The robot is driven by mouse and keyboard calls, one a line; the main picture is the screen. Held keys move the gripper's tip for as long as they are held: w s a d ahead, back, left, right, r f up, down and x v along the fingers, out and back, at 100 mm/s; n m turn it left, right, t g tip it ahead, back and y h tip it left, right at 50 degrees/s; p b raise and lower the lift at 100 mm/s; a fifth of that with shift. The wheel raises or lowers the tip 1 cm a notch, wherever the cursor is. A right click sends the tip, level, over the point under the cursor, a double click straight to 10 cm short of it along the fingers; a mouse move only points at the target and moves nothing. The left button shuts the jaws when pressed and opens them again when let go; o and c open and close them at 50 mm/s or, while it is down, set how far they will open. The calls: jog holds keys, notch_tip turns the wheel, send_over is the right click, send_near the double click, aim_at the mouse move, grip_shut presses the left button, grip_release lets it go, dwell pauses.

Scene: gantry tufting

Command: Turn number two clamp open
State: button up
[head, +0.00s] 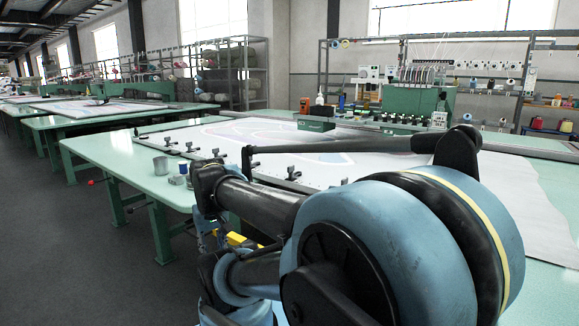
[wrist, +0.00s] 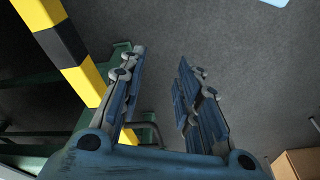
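Several small dark clamps sit along the near edge of the frame on the green table in the head view, such as one at the left (head: 168,142), one further right (head: 217,155) and one beside my arm (head: 291,173). No numbers are readable, so I cannot tell which clamp is number two or whether it is open. My gripper (wrist: 160,68) shows in the wrist view with its two blue fingers apart and nothing between them. It points toward the grey floor, and no clamp shows there. My arm hides part of the table edge in the head view.
A yellow-and-black striped bar (wrist: 68,48) and green metal framework (wrist: 118,68) lie close to my gripper's left. A brown box (wrist: 298,163) is at lower right. A grey cup (head: 160,165) stands on the table (head: 120,152). The aisle floor (head: 60,240) is clear.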

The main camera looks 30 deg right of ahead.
jog(key=w+d+r+m, duration=0.4)
jog(key=w+d+r, duration=0.3)
jog(key=w+r, duration=0.45)
jog(key=w+d+r+m+g, duration=0.1)
jog(key=w+d+r+m, duration=0.3)
jog(key=d+r, duration=0.55)
jog(key=w+d+r+m+g, duration=0.1)
jog(key=w+d+r+m, duration=0.35)
jog(key=d, duration=0.75)
jog(key=w+d+r, duration=0.1)
jog(key=d+r, duration=0.1)
jog(key=d, duration=0.4)
jog(key=w+d+r, duration=0.2)
jog(key=d, duration=0.4)
jog(key=shift+m, duration=0.45)
jog(key=f, duration=1.7)
jog(key=shift+s+a+f, duration=0.1)
jog(key=shift+s+a, duration=0.2)
grip_shut()
